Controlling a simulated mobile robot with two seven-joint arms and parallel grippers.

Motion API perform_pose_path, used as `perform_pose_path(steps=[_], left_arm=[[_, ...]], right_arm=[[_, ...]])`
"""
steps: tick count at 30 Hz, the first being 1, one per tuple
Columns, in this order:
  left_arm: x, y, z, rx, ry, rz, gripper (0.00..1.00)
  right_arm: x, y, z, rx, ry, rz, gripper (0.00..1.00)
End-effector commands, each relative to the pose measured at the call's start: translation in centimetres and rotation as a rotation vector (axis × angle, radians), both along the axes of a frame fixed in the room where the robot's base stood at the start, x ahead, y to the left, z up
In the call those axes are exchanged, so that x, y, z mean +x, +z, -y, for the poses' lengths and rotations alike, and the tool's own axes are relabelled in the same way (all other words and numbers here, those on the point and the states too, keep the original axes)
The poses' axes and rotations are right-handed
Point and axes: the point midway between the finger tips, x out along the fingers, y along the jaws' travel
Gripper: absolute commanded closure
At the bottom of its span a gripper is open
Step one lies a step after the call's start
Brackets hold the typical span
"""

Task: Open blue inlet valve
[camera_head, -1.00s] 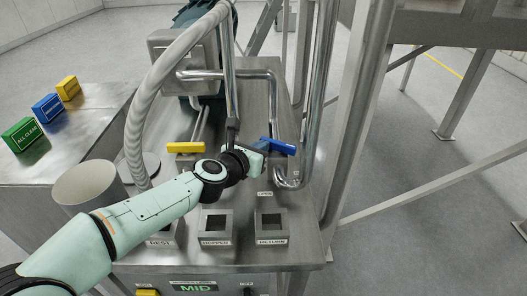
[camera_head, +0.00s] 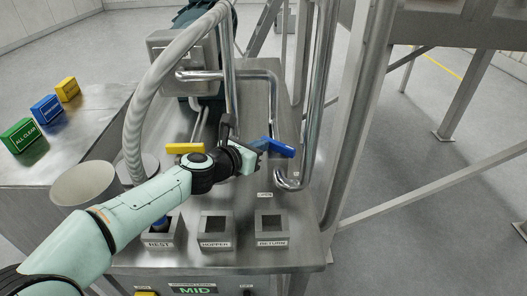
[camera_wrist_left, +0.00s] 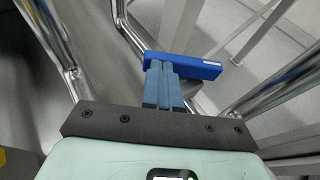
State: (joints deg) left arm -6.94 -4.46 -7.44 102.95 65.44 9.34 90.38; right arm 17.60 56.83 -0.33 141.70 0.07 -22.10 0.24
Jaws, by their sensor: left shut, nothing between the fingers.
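The blue inlet valve handle (camera_head: 281,149) is a flat bar at the pipework in the head view, slanting down to the right. It also shows in the left wrist view (camera_wrist_left: 190,66), lying across just beyond the fingertips. My left gripper (camera_head: 262,145) is shut and empty, with its tips at the left part of the handle. In the left wrist view the closed blue-grey fingers (camera_wrist_left: 160,72) overlap the handle's near edge; they look to be touching it, but a small gap cannot be ruled out. My right gripper is not in view.
A yellow handle (camera_head: 184,148) lies left of my wrist. A ribbed hose (camera_head: 136,110) and steel pipes (camera_head: 318,95) rise around the valves. Sockets labelled REST, HOPPER (camera_head: 215,244) and RETURN (camera_head: 271,243) line the front.

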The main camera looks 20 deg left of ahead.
Motion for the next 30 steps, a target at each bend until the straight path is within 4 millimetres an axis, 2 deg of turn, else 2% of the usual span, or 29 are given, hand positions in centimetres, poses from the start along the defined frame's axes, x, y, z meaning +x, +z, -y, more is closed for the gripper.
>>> perform_pose_path(steps=[12, 25, 30], left_arm=[[1.0, 0.0, -0.7, -0.001, 0.000, -0.001, 1.00], [3.0, 0.2, -1.4, 0.002, -0.397, -0.001, 1.00], [3.5, 0.2, -1.3, 0.001, -0.402, 0.000, 1.00]], right_arm=[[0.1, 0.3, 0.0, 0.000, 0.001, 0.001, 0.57], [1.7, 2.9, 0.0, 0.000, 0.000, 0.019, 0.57], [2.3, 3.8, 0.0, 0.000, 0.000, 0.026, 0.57]])
